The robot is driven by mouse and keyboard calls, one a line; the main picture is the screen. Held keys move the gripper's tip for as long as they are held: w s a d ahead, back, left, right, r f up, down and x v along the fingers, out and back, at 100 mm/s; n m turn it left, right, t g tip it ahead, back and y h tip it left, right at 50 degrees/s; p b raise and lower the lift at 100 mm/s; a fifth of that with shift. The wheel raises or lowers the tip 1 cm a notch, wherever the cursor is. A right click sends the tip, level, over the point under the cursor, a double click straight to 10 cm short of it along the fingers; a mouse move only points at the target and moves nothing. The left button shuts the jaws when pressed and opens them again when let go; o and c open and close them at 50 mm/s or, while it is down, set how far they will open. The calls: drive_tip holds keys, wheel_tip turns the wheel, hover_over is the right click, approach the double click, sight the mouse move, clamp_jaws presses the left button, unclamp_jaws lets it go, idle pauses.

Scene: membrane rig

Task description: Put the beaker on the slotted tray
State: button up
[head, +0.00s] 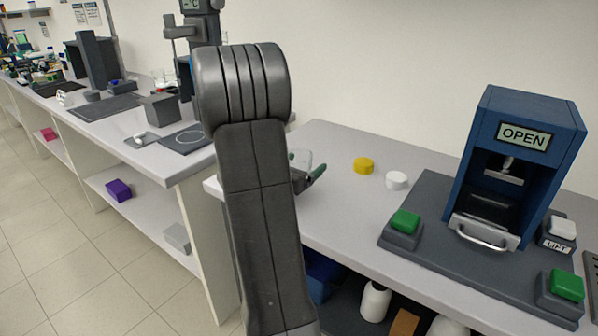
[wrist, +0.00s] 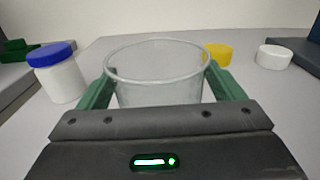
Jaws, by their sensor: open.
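The clear glass beaker (wrist: 155,62) stands upright on the pale bench top in the wrist view. My gripper (wrist: 160,82) is open, with one green finger on each side of the beaker; I cannot tell whether either touches it. In the head view my arm hides most of the gripper (head: 308,172), and part of the beaker (head: 301,158) shows beside it. A dark slotted piece (head: 592,262) is cut off at the right edge of the head view; it may be the slotted tray.
A jar with a blue lid (wrist: 58,75) stands left of the beaker. A yellow cap (head: 363,165) and a white cap (head: 396,180) lie to the right. A blue press-like machine (head: 525,150) marked OPEN stands on a dark base with green buttons (head: 405,221).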

drive_tip(key=c, duration=1.2)
drive_tip(key=shift+r, duration=0.1)
